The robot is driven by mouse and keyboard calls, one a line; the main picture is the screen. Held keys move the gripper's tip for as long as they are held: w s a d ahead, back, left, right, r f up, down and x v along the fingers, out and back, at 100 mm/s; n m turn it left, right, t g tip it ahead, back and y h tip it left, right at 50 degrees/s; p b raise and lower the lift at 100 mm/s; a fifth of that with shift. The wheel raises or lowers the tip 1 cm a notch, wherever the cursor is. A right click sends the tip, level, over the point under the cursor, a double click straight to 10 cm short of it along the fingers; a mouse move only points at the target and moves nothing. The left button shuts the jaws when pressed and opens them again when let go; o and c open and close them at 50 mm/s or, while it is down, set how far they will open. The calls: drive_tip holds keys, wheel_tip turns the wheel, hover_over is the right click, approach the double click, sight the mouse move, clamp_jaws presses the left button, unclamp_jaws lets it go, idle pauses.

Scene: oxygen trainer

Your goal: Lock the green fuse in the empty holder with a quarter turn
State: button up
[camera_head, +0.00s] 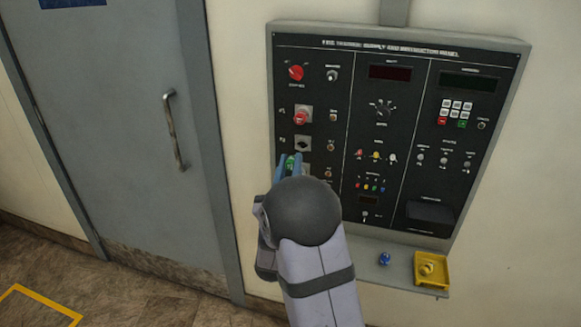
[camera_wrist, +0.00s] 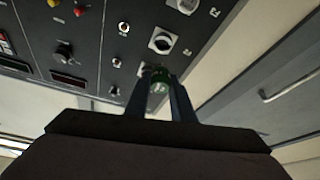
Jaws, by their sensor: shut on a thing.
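My gripper (camera_head: 288,164) is at the lower left of the instructor panel, shut on the green fuse (camera_head: 290,161). In the wrist view the fuse (camera_wrist: 158,86) shows as a green round end between the two fingers (camera_wrist: 163,84). Behind it is the lowest plate (camera_head: 306,169) of the left column, mostly hidden by my gripper. I cannot tell whether the fuse is seated in that holder or just in front of it. The middle plate (camera_head: 302,143), with a dark centre, is just above and also shows in the wrist view (camera_wrist: 162,40).
A red fuse or knob (camera_head: 301,118) sits in the upper plate. Small switches (camera_head: 329,146) line the right of the plates. On the ledge below are a blue piece (camera_head: 384,258) and a yellow tray (camera_head: 445,273) holding a yellow piece (camera_head: 428,267). A grey door (camera_head: 115,130) stands left.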

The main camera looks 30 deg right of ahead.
sight(300, 140)
drive_tip(key=w+d+b, duration=0.1)
drive_tip(key=w+d, duration=0.3)
drive_tip(key=shift+d+b, duration=0.15)
drive_tip(key=shift+b, duration=0.15)
drive_tip(key=shift+w, duration=0.1)
idle(0.4)
drive_tip(key=shift+b, duration=0.95)
idle(1.5)
drive_tip(key=shift+w+d, duration=0.45)
idle(0.8)
drive_tip(key=shift+s+a+b, duration=0.2)
drive_tip(key=shift+a+b, duration=0.05)
drive_tip(key=shift+b, duration=0.25)
drive_tip(key=shift+b, duration=0.85)
idle(1.8)
